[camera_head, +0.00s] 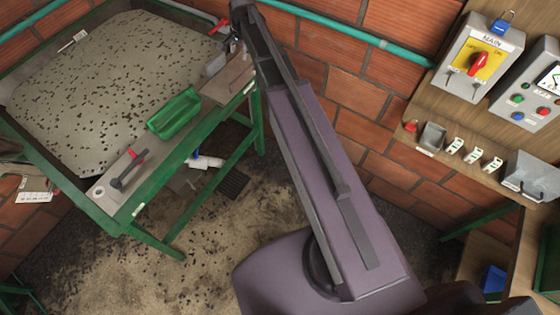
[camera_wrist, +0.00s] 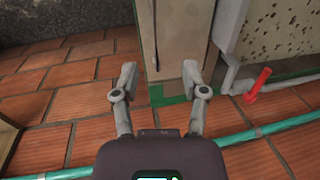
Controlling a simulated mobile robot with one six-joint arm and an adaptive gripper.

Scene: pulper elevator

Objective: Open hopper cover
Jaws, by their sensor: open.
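My gripper (camera_wrist: 160,76) shows in the wrist view with its two grey fingers apart and nothing held. A beige panel (camera_wrist: 176,40) stands beyond and between the fingertips; I cannot tell whether they touch it. In the head view my arm reaches up toward the far right corner of the green-framed basin, where a brownish flat plate (camera_head: 228,82) lies on the rim. That plate may be the hopper cover, but I cannot tell for sure. The fingers are not clear in the head view. My arm hides part of the corner.
The green-framed basin (camera_head: 105,218) has a speckled grey inside. A red-handled valve (camera_wrist: 257,85) and teal pipe (camera_wrist: 268,128) run along the brick wall. Control boxes (camera_head: 478,58) hang at right.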

